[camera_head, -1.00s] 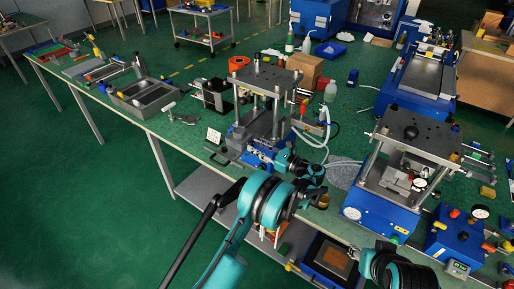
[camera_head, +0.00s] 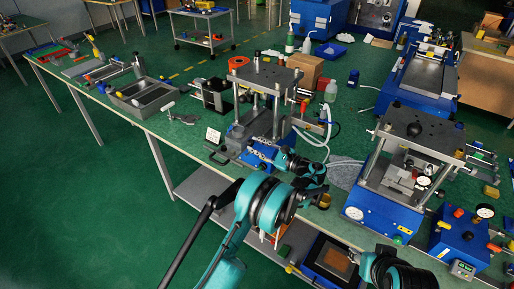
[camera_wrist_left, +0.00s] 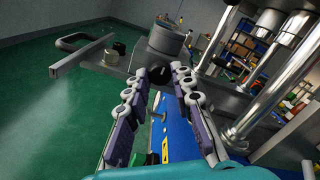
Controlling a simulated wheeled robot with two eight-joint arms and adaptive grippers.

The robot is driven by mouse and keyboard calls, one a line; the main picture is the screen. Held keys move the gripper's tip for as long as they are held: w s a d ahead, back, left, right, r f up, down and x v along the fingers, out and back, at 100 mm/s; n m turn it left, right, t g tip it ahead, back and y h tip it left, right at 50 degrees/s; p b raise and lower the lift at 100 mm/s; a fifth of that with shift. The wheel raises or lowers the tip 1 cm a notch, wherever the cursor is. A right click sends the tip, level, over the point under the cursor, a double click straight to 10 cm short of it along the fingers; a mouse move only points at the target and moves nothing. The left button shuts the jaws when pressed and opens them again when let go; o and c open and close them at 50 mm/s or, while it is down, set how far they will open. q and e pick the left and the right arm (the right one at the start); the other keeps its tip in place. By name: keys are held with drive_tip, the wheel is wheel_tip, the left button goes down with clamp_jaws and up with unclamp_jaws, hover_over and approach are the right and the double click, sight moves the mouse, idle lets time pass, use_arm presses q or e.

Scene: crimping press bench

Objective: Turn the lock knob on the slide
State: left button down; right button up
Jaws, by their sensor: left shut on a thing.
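The press (camera_head: 264,78) with bright columns and a blue base stands at the bench's front edge. Its grey slide (camera_wrist_left: 118,62) sticks out at the front, with a looped black handle (camera_wrist_left: 82,40) at its end; the handle also shows in the head view (camera_head: 219,157). The black lock knob (camera_wrist_left: 160,75) sits at the slide's edge, between the fingertips of my left gripper (camera_wrist_left: 161,78). The gripper is shut on the knob, which its fingers hide in the head view (camera_head: 258,154). My right gripper (camera_head: 354,254) is low at the bench front; its finger state is unclear.
A second press (camera_head: 415,128) with a blue base stands to the right. A blue control box (camera_head: 461,235) stands at the right front. Open floor lies in front of the bench at left.

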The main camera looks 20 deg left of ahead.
use_arm(q)
drive_tip(key=shift+n, duration=0.3)
drive_tip(key=c, duration=1.3)
unclamp_jaws()
drive_tip(key=v, duration=1.2)
